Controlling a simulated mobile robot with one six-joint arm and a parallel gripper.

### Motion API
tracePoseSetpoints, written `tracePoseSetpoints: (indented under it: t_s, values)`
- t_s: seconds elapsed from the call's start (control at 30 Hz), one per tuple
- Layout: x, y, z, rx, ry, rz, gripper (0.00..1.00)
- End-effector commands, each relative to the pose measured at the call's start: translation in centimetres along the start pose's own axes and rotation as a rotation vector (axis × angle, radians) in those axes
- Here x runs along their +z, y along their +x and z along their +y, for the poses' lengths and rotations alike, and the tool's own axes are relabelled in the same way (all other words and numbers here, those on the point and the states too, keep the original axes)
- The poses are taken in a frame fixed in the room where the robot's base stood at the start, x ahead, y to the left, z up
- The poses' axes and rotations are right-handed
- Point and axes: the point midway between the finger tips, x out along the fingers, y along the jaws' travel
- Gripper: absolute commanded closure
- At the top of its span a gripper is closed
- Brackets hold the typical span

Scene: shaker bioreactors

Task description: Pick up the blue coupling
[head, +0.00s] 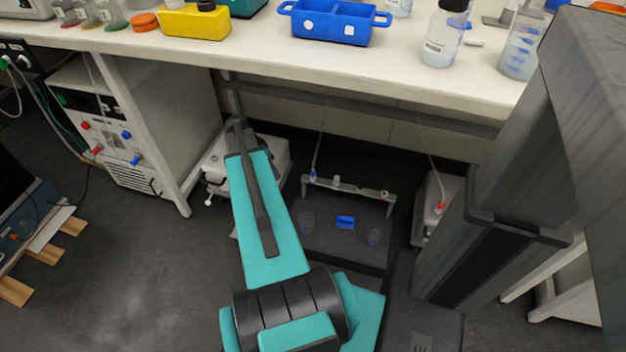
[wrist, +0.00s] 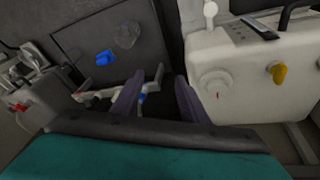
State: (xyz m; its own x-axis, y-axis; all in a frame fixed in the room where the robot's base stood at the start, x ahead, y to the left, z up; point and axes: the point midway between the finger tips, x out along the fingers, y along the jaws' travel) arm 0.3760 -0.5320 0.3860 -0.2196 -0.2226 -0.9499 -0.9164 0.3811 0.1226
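A small blue coupling (head: 313,175) sits at the left end of a grey rail over the dark shaker platform under the bench. In the wrist view the blue coupling (wrist: 142,98) shows between the fingers in the picture, partly hidden by the left finger. My gripper (wrist: 158,82) is open, its two dark fingers spread apart with nothing held. Whether the coupling lies at fingertip depth or beyond cannot be told. In the head view my gripper cannot be made out at the far end of the teal arm.
A white pump unit (wrist: 235,75) stands close at the right in the wrist view. The bench top (head: 270,55) overhangs the area. A thin tube rises near the coupling.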

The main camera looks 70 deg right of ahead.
Motion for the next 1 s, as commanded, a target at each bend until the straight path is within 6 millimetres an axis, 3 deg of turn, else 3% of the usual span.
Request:
tracePoseSetpoints:
  t_s: [0.1,0.2,0.33,0.5,0.8,1.0]
  values:
    - [-4.9,1.1,0.9,-0.001,0.146,0.031,0.6]
    - [-8.0,1.3,1.8,-0.002,0.242,0.051,0.6]
    - [-10.7,1.3,2.9,-0.002,0.323,0.07,0.6]
    - [-11.8,1.1,3.3,-0.002,0.359,0.078,0.6]
    - [-11.7,1.2,3.3,-0.002,0.357,0.077,0.6]
    - [-11.8,2.5,3.3,-0.001,0.356,0.076,0.6]
